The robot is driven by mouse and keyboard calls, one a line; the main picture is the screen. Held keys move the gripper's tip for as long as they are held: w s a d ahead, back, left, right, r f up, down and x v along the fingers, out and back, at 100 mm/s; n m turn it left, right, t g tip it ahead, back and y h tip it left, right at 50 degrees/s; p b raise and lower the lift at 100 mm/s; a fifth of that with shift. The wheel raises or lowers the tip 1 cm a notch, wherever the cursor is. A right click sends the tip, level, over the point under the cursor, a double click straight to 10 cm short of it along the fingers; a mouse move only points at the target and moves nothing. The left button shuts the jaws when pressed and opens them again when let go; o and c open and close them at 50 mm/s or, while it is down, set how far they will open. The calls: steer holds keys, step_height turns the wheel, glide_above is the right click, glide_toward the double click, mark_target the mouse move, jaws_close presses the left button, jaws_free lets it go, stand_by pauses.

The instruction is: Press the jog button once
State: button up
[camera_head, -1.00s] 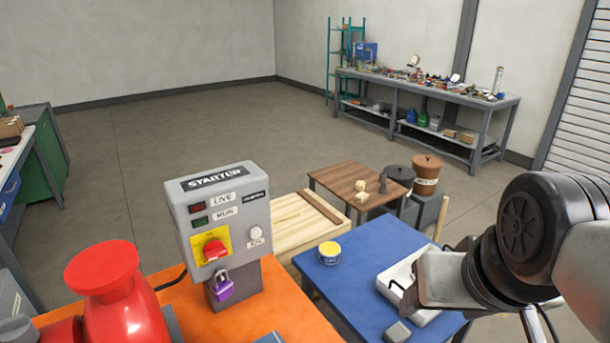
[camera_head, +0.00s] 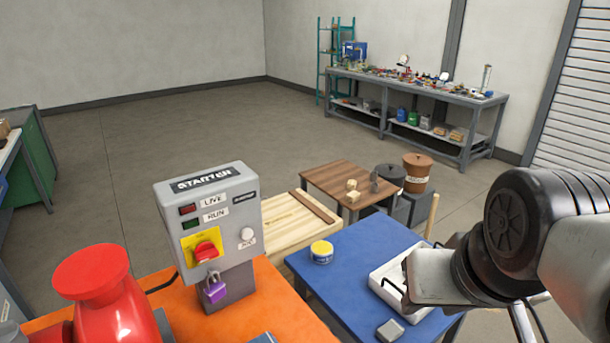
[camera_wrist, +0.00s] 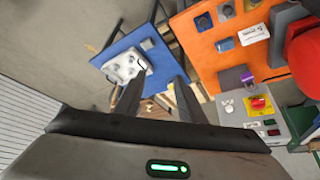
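The grey starter box (camera_head: 245,195) stands on the orange bench at left of centre. The jog button is a pale round button (camera_head: 247,235) on the box's right side, above a small, hard-to-read label. It also shows in the wrist view (camera_wrist: 229,106), right of my fingers. My gripper (camera_wrist: 158,78) is open and empty, its two dark fingers apart. In the head view my gripper's body (camera_head: 432,278) is at the right, over the blue table and well away from the box.
A red rotary switch (camera_head: 206,252) and purple padlock (camera_head: 215,291) are left of the button. A red pump part (camera_head: 97,300) stands further left. The blue table (camera_head: 345,280) bears a yellow-lidded tin (camera_head: 321,252) and a white tray (camera_head: 384,284). A wooden crate (camera_head: 285,225) is behind.

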jaws_close()
stand_by(1.4)
